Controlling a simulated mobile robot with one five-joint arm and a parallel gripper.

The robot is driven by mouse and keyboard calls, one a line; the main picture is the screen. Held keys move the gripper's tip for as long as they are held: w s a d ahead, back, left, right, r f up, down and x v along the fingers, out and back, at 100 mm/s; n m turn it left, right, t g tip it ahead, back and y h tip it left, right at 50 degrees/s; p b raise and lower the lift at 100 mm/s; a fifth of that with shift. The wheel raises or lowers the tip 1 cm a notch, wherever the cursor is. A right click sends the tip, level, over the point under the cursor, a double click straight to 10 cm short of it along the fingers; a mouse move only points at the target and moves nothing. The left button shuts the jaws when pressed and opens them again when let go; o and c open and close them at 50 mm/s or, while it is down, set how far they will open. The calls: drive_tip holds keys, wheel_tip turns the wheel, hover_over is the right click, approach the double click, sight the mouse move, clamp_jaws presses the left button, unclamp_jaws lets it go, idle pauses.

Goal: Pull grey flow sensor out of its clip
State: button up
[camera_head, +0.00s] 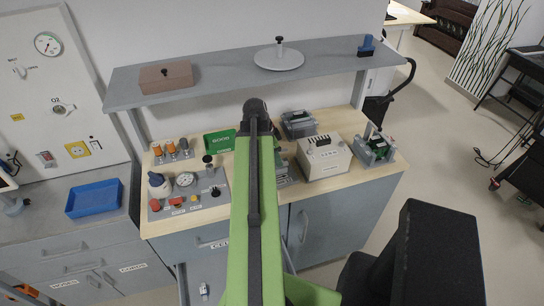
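I cannot pick out the grey flow sensor or its clip with certainty. A small grey piece (184,146) stands at the right end of a short row on the back left of the wooden bench, beside two orange-topped pieces (164,149); it is too small to tell what it is. My green arm reaches up the middle of the view over the bench and hides part of it. The arm's far end is a dark joint; I see no gripper fingers.
The bench (375,185) holds a control panel (211,203) with a gauge, a green tray (220,141), a cream box (323,157) and grey units (375,149). A grey shelf (220,75) overhangs it. A blue tray (94,198) lies left. Floor is open at right.

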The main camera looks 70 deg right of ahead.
drive_tip(key=shift+b+x, duration=0.45)
drive_tip(key=shift+x, duration=0.65)
drive_tip(key=shift+r, duration=0.1)
drive_tip(key=shift+c, duration=0.2)
clamp_jaws()
wheel_tip(320, 180, up, 4)
drive_tip(key=p, duration=0.4)
drive_tip(key=shift+r, duration=0.1)
